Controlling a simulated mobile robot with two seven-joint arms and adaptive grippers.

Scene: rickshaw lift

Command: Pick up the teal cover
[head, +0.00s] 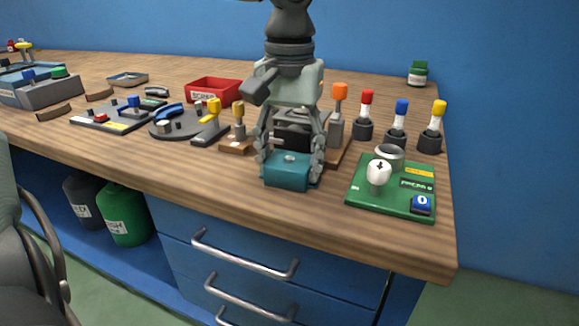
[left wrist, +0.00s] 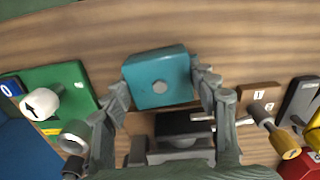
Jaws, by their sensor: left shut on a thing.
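The teal cover (head: 290,172) is a small box-like piece with a pale round spot on top. In the head view my left gripper (head: 291,160) reaches down over the bench with one finger on each side of the cover, shut on it. In the left wrist view the cover (left wrist: 158,78) sits between the fingertips of the left gripper (left wrist: 160,88). I cannot tell whether the cover touches the bench. Behind it a dark block on a wooden base (left wrist: 184,126) is partly hidden by the gripper. My right gripper is not in view.
A green board (head: 390,205) with a white knob and grey cup stands right of the cover. Red, blue and yellow-topped posts (head: 401,125) stand behind it. A small wooden block with a post (head: 238,140) is close on the left. Bare wood lies in front, up to the bench edge.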

